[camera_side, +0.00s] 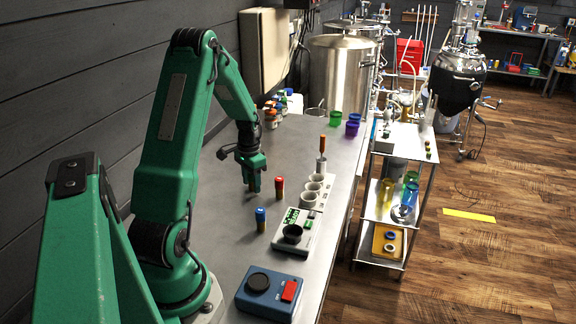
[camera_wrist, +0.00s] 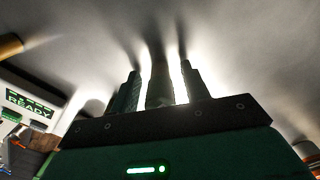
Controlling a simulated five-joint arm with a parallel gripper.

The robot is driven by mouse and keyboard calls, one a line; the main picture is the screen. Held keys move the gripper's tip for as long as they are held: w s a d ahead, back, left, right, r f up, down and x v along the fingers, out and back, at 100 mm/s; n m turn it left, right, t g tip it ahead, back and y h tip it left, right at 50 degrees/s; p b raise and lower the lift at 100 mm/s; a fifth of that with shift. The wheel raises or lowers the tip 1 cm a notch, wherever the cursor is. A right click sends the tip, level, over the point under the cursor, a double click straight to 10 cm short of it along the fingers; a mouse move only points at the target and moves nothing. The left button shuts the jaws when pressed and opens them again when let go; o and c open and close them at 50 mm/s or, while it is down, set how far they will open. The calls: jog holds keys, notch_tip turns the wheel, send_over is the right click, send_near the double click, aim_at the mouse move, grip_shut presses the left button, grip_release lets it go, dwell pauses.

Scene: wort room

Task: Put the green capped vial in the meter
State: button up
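My gripper (camera_side: 252,182) points down low over the bench in the side view. An amber vial body (camera_side: 251,187) shows under it; its cap is hidden, so I cannot see whether it is green. In the wrist view my gripper (camera_wrist: 160,90) has its fingers apart, with a dark upright shape (camera_wrist: 159,75) between them. Bright gaps show on both sides of that shape, so the fingers look open around it. A white device with a green display and a dark cup (camera_side: 293,233), seemingly the meter, stands front right. Its display (camera_wrist: 29,104) reads READY in the wrist view.
A red-capped vial (camera_side: 279,188) stands just right of my gripper, and a blue-capped vial (camera_side: 260,219) in front. A holder with white cups (camera_side: 310,193) is beyond the device. A blue box with a black knob (camera_side: 266,293) is at the near edge. Bench left of the vials is clear.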

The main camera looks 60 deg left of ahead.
jog(key=shift+r, duration=0.1)
notch_tip(320, 180, up, 12)
jog(key=shift+r, duration=0.1)
dwell(0.7)
dwell(0.5)
jog(key=w+d+r+t, duration=0.1)
jog(key=w+d+r, duration=0.1)
jog(key=d+r, duration=0.55)
jog(key=s+d+r+t, duration=0.1)
jog(key=s+d, duration=0.1)
jog(key=d, duration=0.6)
jog(key=s+d+r+m+t, duration=0.1)
jog(key=s+d+r+t, duration=0.1)
jog(key=d, duration=0.7)
jog(key=s+d+r+m+t, duration=0.1)
jog(key=s+d, duration=0.3)
jog(key=d, duration=0.4)
jog(key=shift+s+d+r+t, duration=0.25)
jog(key=shift+d+t, duration=0.05)
jog(key=shift+d, duration=0.05)
jog(key=shift+o, duration=0.4)
jog(key=shift+s+d+f, duration=0.1)
jog(key=shift+s+d, duration=0.1)
